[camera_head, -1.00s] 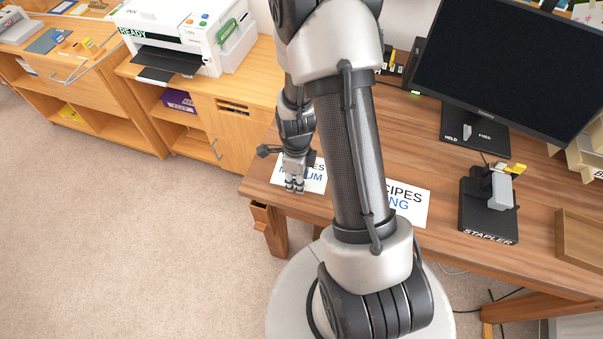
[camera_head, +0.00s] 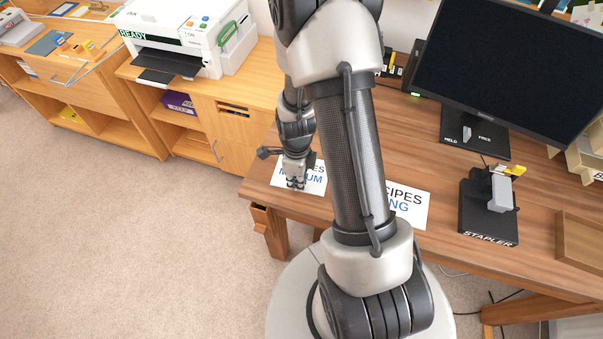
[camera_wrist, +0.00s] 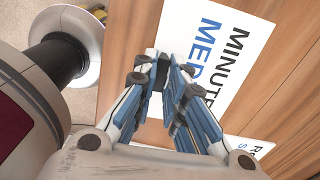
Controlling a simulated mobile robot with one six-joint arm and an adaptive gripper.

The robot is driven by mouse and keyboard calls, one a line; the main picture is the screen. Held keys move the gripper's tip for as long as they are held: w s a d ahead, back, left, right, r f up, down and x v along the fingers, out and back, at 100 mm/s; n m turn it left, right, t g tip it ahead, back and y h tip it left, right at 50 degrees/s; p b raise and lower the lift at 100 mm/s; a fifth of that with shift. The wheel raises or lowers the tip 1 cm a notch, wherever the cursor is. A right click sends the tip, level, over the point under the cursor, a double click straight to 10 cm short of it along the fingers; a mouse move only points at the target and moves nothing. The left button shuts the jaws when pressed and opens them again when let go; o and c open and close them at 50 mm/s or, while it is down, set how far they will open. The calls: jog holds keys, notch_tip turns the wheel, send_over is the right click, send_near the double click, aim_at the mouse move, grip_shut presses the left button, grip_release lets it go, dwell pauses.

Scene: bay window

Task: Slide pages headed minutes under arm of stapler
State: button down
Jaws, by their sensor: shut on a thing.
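The minutes pages (camera_wrist: 186,28), a white sheet with black "MINUTE…" over blue "MED…", lie flat at the desk's left end. They also show in the head view (camera_head: 316,185), partly hidden by my gripper. My gripper (camera_head: 296,184) is down at their left front part. In the wrist view my gripper (camera_wrist: 168,75) has its fingers shut on the pages; the exact contact at the tips is hard to see. The black stapler (camera_head: 487,222), labelled STAPLER, stands on the desk to the right, apart from the pages. It has a grey block and a yellow piece on top.
A second white sheet (camera_head: 410,215), headed "…CIPES" over "…NG", lies between pages and stapler, partly behind my arm. A monitor (camera_head: 500,75) stands behind the stapler. A wooden tray (camera_head: 580,248) is at right. Bare desk (camera_head: 445,180) shows between sheet and stapler.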

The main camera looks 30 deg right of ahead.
jog(key=shift+r+p, duration=0.65)
jog(key=shift+r, duration=0.25)
jog(key=shift+r+p, duration=1.2)
jog(key=shift+r, duration=0.4)
